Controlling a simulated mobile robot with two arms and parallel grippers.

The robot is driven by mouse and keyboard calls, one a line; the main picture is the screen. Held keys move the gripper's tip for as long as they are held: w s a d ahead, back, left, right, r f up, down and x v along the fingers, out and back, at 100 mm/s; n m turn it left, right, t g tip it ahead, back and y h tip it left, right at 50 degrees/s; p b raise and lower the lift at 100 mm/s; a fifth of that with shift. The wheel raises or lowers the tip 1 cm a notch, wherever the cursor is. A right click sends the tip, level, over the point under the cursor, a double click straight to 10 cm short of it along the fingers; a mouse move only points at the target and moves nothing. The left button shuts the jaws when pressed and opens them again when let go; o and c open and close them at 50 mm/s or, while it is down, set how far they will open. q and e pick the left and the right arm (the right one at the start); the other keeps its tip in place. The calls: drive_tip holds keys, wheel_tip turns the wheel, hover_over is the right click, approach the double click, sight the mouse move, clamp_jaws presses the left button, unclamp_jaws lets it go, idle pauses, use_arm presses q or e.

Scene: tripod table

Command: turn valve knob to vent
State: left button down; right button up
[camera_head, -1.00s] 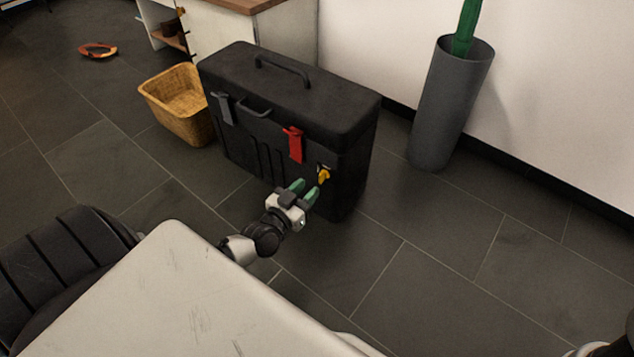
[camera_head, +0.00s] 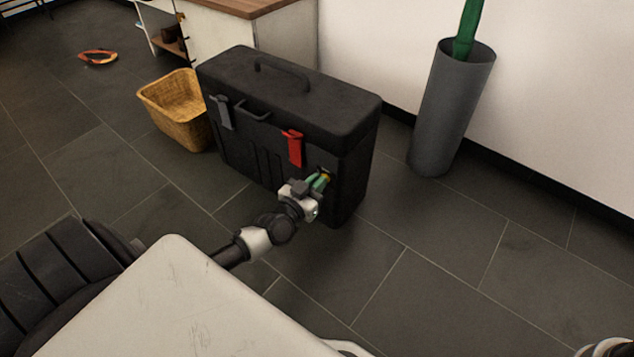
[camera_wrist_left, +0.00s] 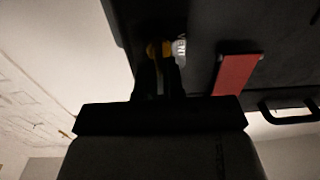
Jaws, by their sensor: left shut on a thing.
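The yellow valve knob (camera_head: 327,177) is on the front of a black case (camera_head: 300,95), near its right end. In the left wrist view the knob (camera_wrist_left: 156,50) shows between the dark fingertips, beside a pale label (camera_wrist_left: 179,48) with partly readable letters. My left gripper (camera_head: 319,180), with green fingers, is shut on the knob and hides most of it in the head view. The knob's exact angle is hard to tell. My right gripper is not clearly seen; only a bit of hardware shows at the bottom right corner.
A red latch (camera_head: 292,148) sits just left of the knob and a grey latch (camera_head: 221,112) farther left. A wicker basket (camera_head: 180,112) stands left of the case. A grey cylindrical bin (camera_head: 445,110) stands to the right. The floor in front right is clear.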

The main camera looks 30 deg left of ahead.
use_arm(q)
drive_tip(key=shift+n, duration=0.3)
drive_tip(key=shift+a+f+n+b, duration=0.1)
drive_tip(key=shift+a+f+n, duration=0.15)
drive_tip(key=shift+n, duration=2.65)
drive_tip(key=shift+a+f+n+b, duration=0.1)
drive_tip(key=shift+a+f+n, duration=0.1)
drive_tip(key=shift+n, duration=2.7)
drive_tip(key=shift+a+f+n+b, duration=0.1)
drive_tip(key=shift+a+f+n, duration=0.15)
drive_tip(key=shift+n, duration=2.65)
drive_tip(key=c, duration=1.2)
unclamp_jaws()
drive_tip(key=shift+c, duration=0.2)
